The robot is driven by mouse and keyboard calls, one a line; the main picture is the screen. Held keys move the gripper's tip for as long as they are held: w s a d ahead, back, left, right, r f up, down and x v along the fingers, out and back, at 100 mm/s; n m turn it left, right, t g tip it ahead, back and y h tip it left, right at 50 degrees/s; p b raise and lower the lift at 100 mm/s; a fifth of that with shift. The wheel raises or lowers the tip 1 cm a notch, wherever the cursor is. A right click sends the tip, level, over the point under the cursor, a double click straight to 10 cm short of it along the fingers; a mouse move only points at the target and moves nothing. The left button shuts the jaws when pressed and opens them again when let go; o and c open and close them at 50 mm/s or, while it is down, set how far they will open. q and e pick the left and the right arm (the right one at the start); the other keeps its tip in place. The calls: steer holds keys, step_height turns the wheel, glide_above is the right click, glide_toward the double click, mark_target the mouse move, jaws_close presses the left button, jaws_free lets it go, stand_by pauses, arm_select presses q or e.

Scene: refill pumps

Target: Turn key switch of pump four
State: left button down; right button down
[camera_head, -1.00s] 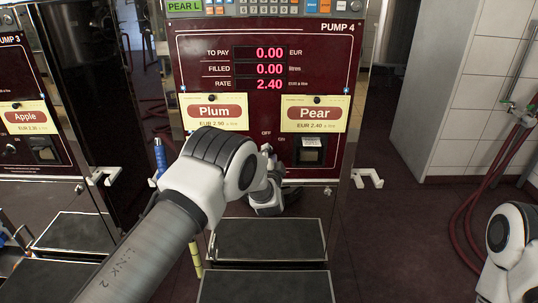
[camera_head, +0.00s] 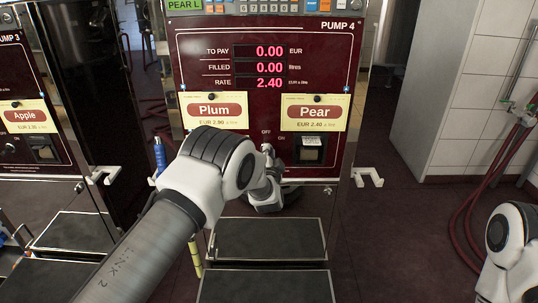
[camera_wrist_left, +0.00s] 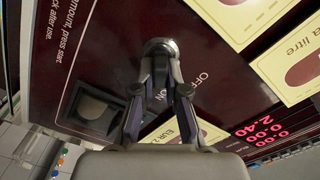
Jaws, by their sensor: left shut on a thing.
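Pump four (camera_head: 200,70) stands in front of me with its dark red panel. Its key switch (camera_wrist_left: 160,45) shows in the left wrist view as a round metal piece at the fingertips. My left gripper (camera_wrist_left: 160,66) is shut on it, with both fingers closing in at its sides. In the head view my left wrist and gripper (camera_head: 268,154) reach the panel just below the OFF and ON labels, and they hide the switch there. The turn angle of the key cannot be told. My right gripper is out of view.
Plum (camera_head: 213,111) and Pear (camera_head: 316,112) cards hang above the switch. A receipt slot (camera_head: 310,151) is close on the right, and a white hook (camera_head: 368,177) juts from the pump's side. Pump three (camera_head: 22,150) stands left. Red hoses (camera_head: 490,190) hang at the right wall.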

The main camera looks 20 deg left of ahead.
arm_select(q)
steer(key=n+b, duration=0.1)
steer(key=n, duration=0.2)
steer(key=n+b, duration=0.2)
steer(key=shift+s+a+n, duration=0.1)
steer(key=shift+a+n, duration=0.1)
steer(key=shift+n, duration=0.2)
steer(key=n+b, duration=0.1)
steer(key=n, duration=0.1)
steer(key=n+b, duration=0.1)
steer(key=n, duration=0.2)
steer(key=shift+a+r, duration=0.1)
steer(key=shift+a, duration=0.1)
steer(key=shift+n, duration=0.3)
steer(key=c, duration=1.2)
jaws_free()
steer(key=v, duration=1.2)
